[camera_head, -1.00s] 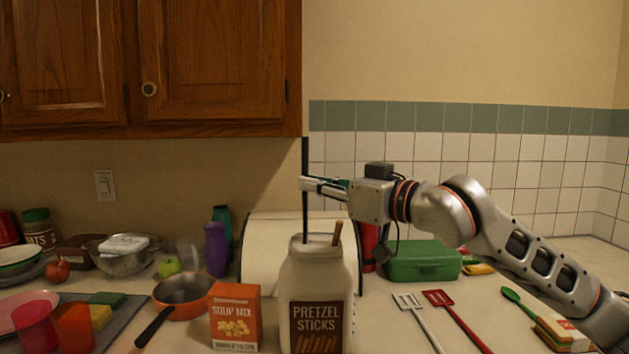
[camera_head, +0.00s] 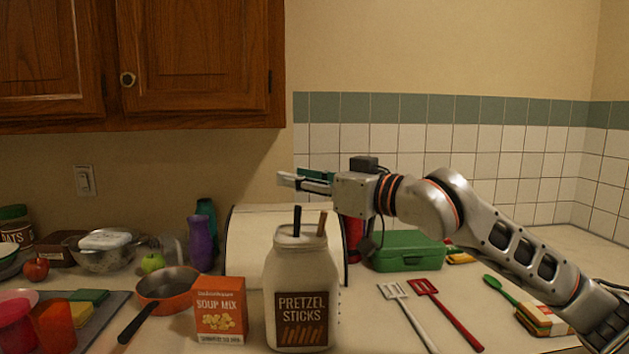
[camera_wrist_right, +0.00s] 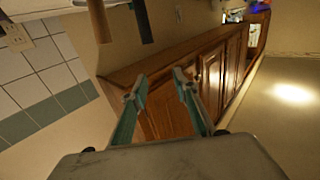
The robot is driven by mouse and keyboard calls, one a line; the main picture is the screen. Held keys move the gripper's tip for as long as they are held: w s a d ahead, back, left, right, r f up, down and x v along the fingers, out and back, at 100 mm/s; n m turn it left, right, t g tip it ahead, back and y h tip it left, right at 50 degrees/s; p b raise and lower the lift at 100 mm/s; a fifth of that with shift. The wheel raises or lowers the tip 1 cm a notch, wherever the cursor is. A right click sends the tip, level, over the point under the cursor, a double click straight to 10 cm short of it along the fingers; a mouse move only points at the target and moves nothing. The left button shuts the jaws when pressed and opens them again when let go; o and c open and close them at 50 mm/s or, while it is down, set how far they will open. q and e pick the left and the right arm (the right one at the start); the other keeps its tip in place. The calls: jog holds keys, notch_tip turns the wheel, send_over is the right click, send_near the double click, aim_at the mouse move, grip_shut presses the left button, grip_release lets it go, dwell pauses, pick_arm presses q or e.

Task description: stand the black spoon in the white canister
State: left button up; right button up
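The white canister (camera_head: 303,268), labelled "Pretzel Sticks", stands upright on the counter. The black spoon (camera_head: 297,220) is in it, with only the end of its handle above the mouth; its lower part is hidden. A brown wooden handle (camera_head: 321,224) sticks out beside it. My right gripper (camera_head: 303,180) is above the canister, apart from both handles. In the right wrist view its fingers (camera_wrist_right: 158,88) are spread with nothing between them, and the black spoon (camera_wrist_right: 143,20) and brown handle (camera_wrist_right: 98,20) show at the top. My left gripper is out of view.
A soup mix box (camera_head: 220,310) and orange pan (camera_head: 165,286) stand left of the canister. A white bread box (camera_head: 250,245) and purple bottle (camera_head: 200,242) are behind. A green box (camera_head: 408,252), white spatula (camera_head: 408,315) and red spatula (camera_head: 446,312) lie right.

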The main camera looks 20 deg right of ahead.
jog(key=v, duration=1.2)
jog(key=shift+w, duration=0.1)
dwell(0.7)
